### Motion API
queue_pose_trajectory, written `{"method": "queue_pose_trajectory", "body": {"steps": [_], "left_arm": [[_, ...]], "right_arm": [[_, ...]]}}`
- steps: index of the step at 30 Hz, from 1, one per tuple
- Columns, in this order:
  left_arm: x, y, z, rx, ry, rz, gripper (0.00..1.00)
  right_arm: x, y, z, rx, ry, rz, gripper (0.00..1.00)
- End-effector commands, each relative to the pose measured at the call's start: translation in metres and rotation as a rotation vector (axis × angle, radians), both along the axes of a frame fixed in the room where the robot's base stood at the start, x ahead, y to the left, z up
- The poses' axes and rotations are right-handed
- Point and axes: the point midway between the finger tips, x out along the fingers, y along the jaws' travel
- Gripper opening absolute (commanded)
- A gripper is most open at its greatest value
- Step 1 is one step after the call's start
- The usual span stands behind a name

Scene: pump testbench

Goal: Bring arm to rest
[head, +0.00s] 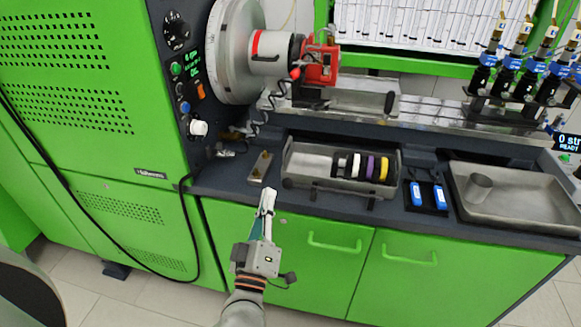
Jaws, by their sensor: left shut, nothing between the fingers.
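My left gripper (267,203) is in the lower middle of the head view, in front of the green cabinet doors. Its fingers point up toward the bench's front edge and are shut with nothing between them. The fingertips appear near the small metal plate (261,168) on the bench; whether they touch the edge cannot be told. My right gripper is not in view.
A metal tray (296,181) holds several coloured rings. Blue-handled items (416,193) lie to its right, then a larger tray (518,221) with a metal cup (479,187). A black cable (194,215) hangs at the left. Floor shows at lower left.

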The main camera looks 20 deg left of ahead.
Motion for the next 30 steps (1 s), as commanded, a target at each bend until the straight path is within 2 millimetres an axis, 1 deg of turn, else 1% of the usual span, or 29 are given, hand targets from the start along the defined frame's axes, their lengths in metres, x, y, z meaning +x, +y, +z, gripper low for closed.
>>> {"method": "queue_pose_trajectory", "body": {"steps": [3,5,8,11,12,14,15,17,18,21,24,25,27,30], "left_arm": [[0.0,-0.001,-0.001,0.005,0.002,-0.003,0.0],[-0.002,-0.004,-0.005,0.028,0.013,-0.016,0.0],[-0.01,-0.019,-0.024,0.133,0.065,-0.075,0.0],[-0.027,-0.041,-0.067,0.316,0.174,-0.18,0.0],[-0.037,-0.05,-0.091,0.402,0.236,-0.229,0.0],[-0.055,-0.058,-0.128,0.522,0.332,-0.295,0.0],[-0.068,-0.059,-0.152,0.596,0.397,-0.333,0.0],[-0.087,-0.058,-0.186,0.696,0.49,-0.38,0.0],[-0.101,-0.055,-0.207,0.755,0.551,-0.406,0.0],[-0.13,-0.042,-0.248,0.877,0.679,-0.451,0.0],[-0.151,-0.029,-0.274,0.96,0.77,-0.475,0.0],[-0.156,-0.025,-0.279,0.978,0.79,-0.48,0.0],[-0.164,-0.02,-0.287,1.006,0.822,-0.486,0.0],[-0.168,-0.017,-0.291,1.02,0.839,-0.489,0.0]], "right_arm": [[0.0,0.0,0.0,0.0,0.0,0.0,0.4],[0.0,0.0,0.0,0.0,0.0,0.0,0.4],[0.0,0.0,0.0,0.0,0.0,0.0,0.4],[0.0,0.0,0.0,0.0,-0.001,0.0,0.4],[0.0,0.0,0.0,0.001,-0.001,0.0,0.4],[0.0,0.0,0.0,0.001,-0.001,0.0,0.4],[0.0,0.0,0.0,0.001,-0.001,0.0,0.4],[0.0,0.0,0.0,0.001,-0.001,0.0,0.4],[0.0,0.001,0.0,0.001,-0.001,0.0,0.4],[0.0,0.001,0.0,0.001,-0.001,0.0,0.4],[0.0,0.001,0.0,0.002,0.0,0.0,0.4],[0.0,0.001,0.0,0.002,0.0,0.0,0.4],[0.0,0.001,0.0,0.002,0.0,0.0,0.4],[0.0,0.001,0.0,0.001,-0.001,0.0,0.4]]}}
